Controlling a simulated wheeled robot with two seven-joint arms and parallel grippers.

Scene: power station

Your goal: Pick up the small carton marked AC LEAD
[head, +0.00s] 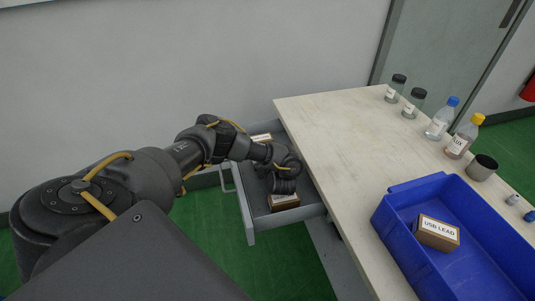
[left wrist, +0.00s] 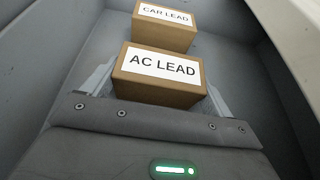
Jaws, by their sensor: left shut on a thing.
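The small brown carton marked AC LEAD (left wrist: 160,76) is in the left wrist view, its white label facing the camera. It also shows in the head view (head: 284,202), inside the open grey drawer (head: 262,229) near its front. My left gripper (head: 283,188) reaches down into the drawer. Its two fingers stand on either side of the AC LEAD carton and are shut on it. I cannot tell whether the carton is clear of the drawer floor. A carton marked CAR LEAD (left wrist: 165,25) is just behind it. My right gripper is not in view.
The drawer hangs out from a pale table (head: 335,150). On the table are a blue bin (head: 400,232) holding a USB LEAD carton (head: 437,233), several bottles and jars (head: 437,122) and a dark cup (head: 482,167). The table's left part is clear.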

